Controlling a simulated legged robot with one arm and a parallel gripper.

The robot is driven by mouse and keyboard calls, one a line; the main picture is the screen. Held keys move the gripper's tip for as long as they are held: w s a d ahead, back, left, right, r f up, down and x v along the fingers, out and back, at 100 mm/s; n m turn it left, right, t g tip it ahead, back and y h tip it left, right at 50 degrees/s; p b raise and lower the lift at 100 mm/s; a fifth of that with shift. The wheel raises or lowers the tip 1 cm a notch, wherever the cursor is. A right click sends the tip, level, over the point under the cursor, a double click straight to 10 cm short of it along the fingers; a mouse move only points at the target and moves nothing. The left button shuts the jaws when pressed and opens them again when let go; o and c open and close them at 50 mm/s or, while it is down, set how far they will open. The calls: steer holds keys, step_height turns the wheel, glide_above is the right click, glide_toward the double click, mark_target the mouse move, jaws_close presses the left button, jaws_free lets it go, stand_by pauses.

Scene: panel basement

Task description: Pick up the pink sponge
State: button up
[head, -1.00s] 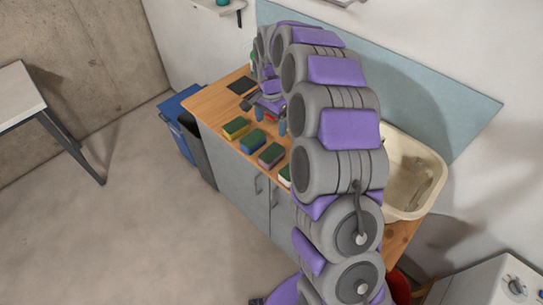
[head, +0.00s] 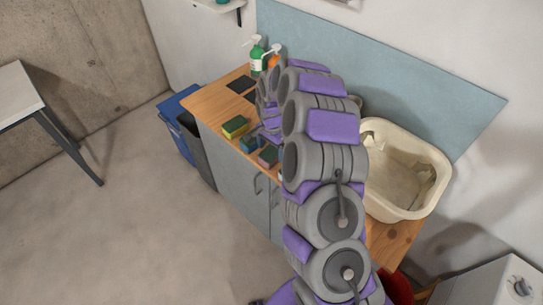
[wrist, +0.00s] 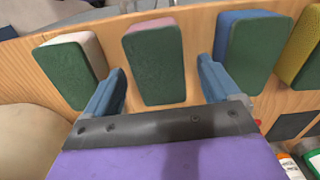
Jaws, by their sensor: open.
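The pink sponge (wrist: 154,62) has a dark green scouring face. In the wrist view it stands between the two blue fingers of my open gripper (wrist: 162,72), nearer the left finger. I cannot tell how far the fingertips are from it in depth. In the head view the pink sponge (head: 268,156) shows partly beside my arm, on the wooden counter. My gripper holds nothing.
A pale sponge (wrist: 75,65) lies left of the pink one, a blue sponge (wrist: 247,47) right, then a yellow sponge (wrist: 302,50). On the wooden counter (head: 205,98) stand a green bottle (head: 256,58), an orange bottle (head: 275,60) and a cream basin (head: 430,195).

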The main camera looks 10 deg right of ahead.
mark_target(272, 151)
step_height(272, 151, down, 2)
steer(key=shift+f, duration=0.1)
steer(key=shift+c, duration=0.3)
steer(key=c, duration=1.1)
steer(key=shift+o, duration=0.2)
step_height(272, 151, up, 10)
steer(key=shift+r+p, duration=0.1)
steer(key=shift+p, duration=0.55)
